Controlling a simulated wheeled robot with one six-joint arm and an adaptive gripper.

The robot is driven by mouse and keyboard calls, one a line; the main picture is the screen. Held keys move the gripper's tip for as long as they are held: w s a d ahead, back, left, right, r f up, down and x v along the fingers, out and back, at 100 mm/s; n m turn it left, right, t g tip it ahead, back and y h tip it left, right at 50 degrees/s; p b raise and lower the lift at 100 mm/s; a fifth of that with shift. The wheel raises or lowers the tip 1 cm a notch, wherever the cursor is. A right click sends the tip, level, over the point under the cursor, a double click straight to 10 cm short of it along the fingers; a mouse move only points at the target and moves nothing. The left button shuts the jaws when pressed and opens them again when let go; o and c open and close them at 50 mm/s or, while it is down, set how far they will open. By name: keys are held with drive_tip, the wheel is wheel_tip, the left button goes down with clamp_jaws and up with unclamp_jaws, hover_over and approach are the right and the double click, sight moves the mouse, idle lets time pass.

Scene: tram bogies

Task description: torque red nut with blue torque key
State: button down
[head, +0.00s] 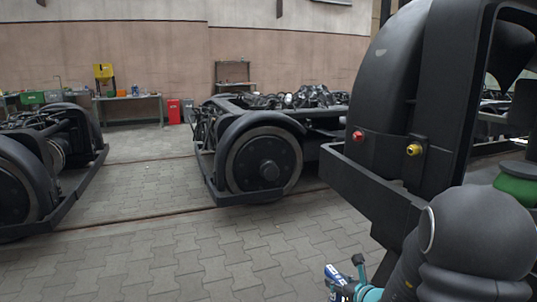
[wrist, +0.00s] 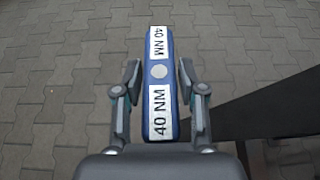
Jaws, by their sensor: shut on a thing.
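The red nut (head: 358,136) sits on the dark bogie frame at the right of the head view, with a yellow nut (head: 414,150) to its right. In the wrist view my gripper (wrist: 159,75) is shut on the blue torque key (wrist: 159,127), which carries white labels reading 40 NM. The key lies lengthwise between the two fingers, over the paving. In the head view my gripper (head: 352,275) is low at the bottom edge, below the red nut and apart from it. Part of the key (head: 336,280) shows there; the rest is hidden or cut off.
The black bogie frame (head: 345,180) with its beam stands close to my arm. In the wrist view a dark beam (wrist: 265,115) runs at the right. Another wheeled bogie (head: 265,160) stands at the centre back and one (head: 40,165) at the left. The paved floor (head: 150,260) at lower left is clear.

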drive_tip(key=w+a+r+n+g+y, duration=0.1)
drive_tip(key=w+a+r+n+g, duration=0.2)
drive_tip(key=a+r+n, duration=0.45)
drive_tip(key=w+a+r+n+g+y+b, duration=0.1)
drive_tip(key=w+a+r+n+g, duration=0.3)
drive_tip(key=a, duration=0.6)
drive_tip(key=w+a+r+n+g+y, duration=0.1)
drive_tip(key=a+r+n+g, duration=0.2)
drive_tip(key=a+r+n, duration=0.35)
drive_tip(key=d+r+t+h, duration=0.2)
drive_tip(key=d+r+h, duration=0.2)
drive_tip(key=r, duration=0.6)
drive_tip(key=d+r+m+t+h, duration=0.1)
drive_tip(key=d+r+t+h, duration=0.1)
drive_tip(key=d+r+h, duration=0.3)
drive_tip(key=shift+d+r+h, duration=0.3)
drive_tip(key=shift+d+r, duration=1.95)
drive_tip(key=shift+r, duration=1.05)
drive_tip(key=shift+r, duration=0.1)
